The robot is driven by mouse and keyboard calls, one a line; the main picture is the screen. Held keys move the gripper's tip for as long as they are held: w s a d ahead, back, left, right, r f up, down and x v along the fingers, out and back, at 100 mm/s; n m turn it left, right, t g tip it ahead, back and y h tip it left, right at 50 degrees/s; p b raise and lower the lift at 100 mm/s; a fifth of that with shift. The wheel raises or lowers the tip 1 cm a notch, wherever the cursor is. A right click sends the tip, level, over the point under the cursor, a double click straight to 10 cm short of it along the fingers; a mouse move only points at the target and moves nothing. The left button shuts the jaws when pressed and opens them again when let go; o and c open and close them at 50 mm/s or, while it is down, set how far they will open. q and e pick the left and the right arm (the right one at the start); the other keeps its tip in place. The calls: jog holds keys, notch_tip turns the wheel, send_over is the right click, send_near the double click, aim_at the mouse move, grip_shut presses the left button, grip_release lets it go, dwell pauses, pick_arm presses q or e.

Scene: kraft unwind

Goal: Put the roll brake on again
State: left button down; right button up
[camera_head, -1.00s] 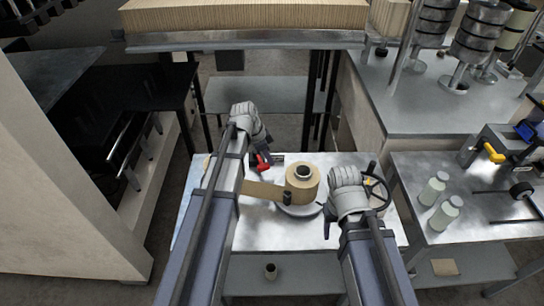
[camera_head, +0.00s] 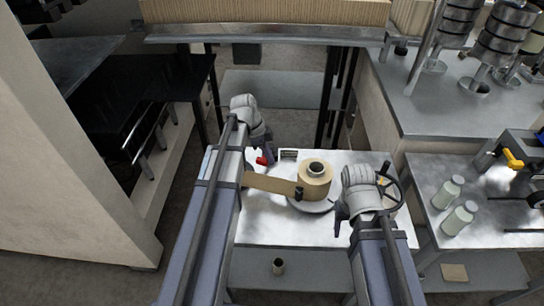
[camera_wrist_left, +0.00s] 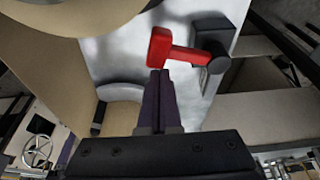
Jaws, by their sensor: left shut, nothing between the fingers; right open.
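The roll brake has a red lever (camera_wrist_left: 178,50) on a dark block (camera_wrist_left: 222,42). In the left wrist view the lever lies across to the left, its wide red end just beyond my fingertips; I cannot tell whether they touch. In the head view a little of the red lever (camera_head: 262,161) shows beside my left gripper (camera_head: 271,157). In the left wrist view the left gripper (camera_wrist_left: 158,73) is shut and empty. A brown kraft roll (camera_head: 314,184) stands on a round plate, its strip running left. My right gripper (camera_head: 340,222) is open, right of the roll.
A dark handwheel (camera_head: 390,184) is close to my right gripper. The metal table (camera_head: 285,232) has bare room in front of the roll. Two pale bottles (camera_head: 458,219) stand on the right-hand bench.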

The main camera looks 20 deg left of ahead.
pick_arm(q)
jog(key=shift+a, duration=0.1)
dwell(0.6)
jog(key=d, duration=0.4)
jog(key=shift+s+d, duration=0.2)
jog(key=shift+s, duration=0.1)
pick_arm(e)
jog(key=shift+s, duration=0.1)
pick_arm(q)
jog(key=w+p+v, duration=0.1)
jog(key=p+v, duration=0.8)
jog(key=v, duration=0.1)
jog(key=shift+w+a, duration=0.2)
jog(key=shift+a, duration=0.1)
pick_arm(e)
notch_tip(320, 180, up, 10)
jog(key=shift+f, duration=0.25)
